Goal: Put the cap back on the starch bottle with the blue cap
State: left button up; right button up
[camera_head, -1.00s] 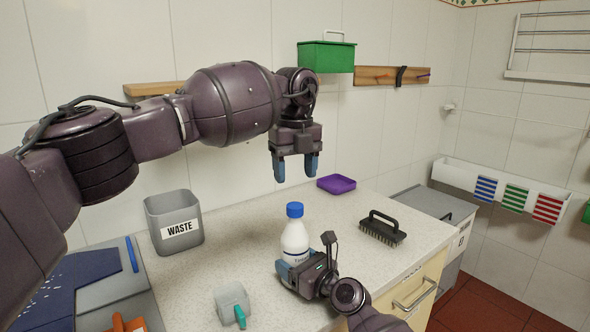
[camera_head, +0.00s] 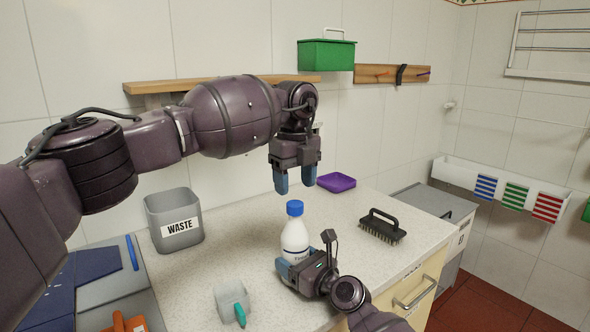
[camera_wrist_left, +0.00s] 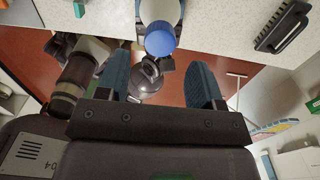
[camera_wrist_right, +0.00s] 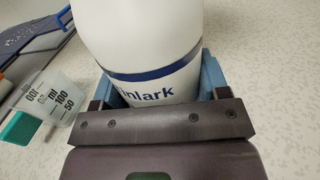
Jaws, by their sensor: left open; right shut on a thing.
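The white starch bottle (camera_head: 295,238) stands upright on the counter with a blue cap (camera_head: 295,208) on its top; whether the cap is screwed tight cannot be told. My right gripper (camera_head: 293,268) is shut around the bottle's lower body; the right wrist view shows the bottle (camera_wrist_right: 150,40) between its fingers, with a blue band and partly hidden lettering. My left gripper (camera_head: 295,184) is open and empty, pointing down just above the cap. In the left wrist view the cap (camera_wrist_left: 160,39) lies between the lines of the two fingers, beyond their tips.
A grey waste bin (camera_head: 174,222) stands at left and a measuring cup (camera_head: 231,300) at the front. A black brush (camera_head: 381,228) and a purple tray (camera_head: 336,183) are to the right and behind. A green box (camera_head: 326,56) is on the wall. Counter (camera_head: 250,240) around the bottle is clear.

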aim_at(295, 203)
pick_arm(q)
jog(key=shift+f, duration=2.65)
jog(key=shift+c, duration=0.4)
